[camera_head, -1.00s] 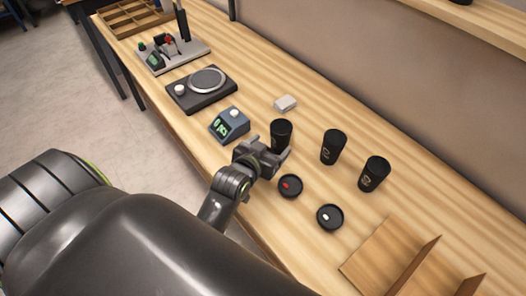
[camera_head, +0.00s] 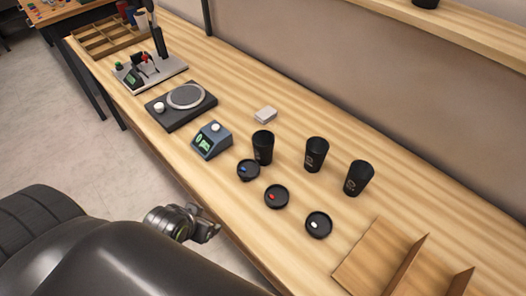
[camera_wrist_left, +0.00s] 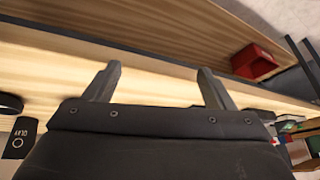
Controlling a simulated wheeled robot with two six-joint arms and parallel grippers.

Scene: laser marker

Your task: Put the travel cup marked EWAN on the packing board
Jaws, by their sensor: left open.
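Three black travel cups stand upright on the bench: a left cup (camera_head: 263,147), a middle cup (camera_head: 316,154) and a right cup (camera_head: 359,178). Their names are too small to read in the head view. In the left wrist view a dark cup (camera_wrist_left: 20,142) at the left edge bears lettering that looks like OLAV. I cannot pick out the one marked EWAN. A wooden board with upright dividers (camera_head: 362,258) lies at lower right; I cannot tell if it is the packing board. My left gripper (camera_head: 212,233) is open and empty (camera_wrist_left: 156,80), off the bench's front edge.
Three black lids with a blue (camera_head: 248,170), red (camera_head: 276,196) and white (camera_head: 318,224) mark lie before the cups. A red bin (camera_wrist_left: 254,62) shows in the wrist view.

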